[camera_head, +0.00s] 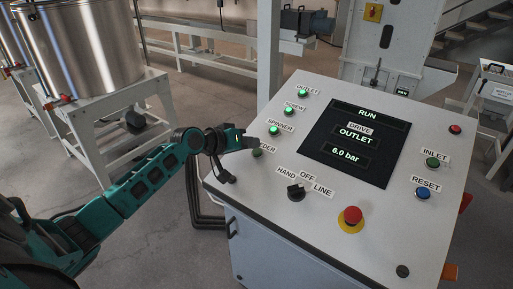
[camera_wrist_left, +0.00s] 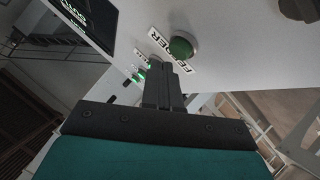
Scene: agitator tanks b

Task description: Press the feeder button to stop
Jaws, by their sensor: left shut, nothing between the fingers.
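The feeder button (camera_head: 257,152) is a round dark green button at the left edge of the control panel, dimmer than the bright green lamps above it. It also shows in the left wrist view (camera_wrist_left: 181,47), beside its white FEEDER label (camera_wrist_left: 170,52). My left gripper (camera_head: 250,143) is shut and empty, with its tip close to the button and partly covering the label in the head view. In the wrist view the closed fingers (camera_wrist_left: 161,68) end just short of the button's line; I cannot tell whether they touch the panel. My right gripper is not in view.
The sloped control panel (camera_head: 320,217) carries a screen (camera_head: 348,143) reading RUN, a HAND/OFF/LINE selector (camera_head: 295,192), a red emergency stop (camera_head: 351,216), and lit lamps for spinner (camera_head: 274,130) and screw (camera_head: 289,110). A steel tank (camera_head: 80,45) stands behind left.

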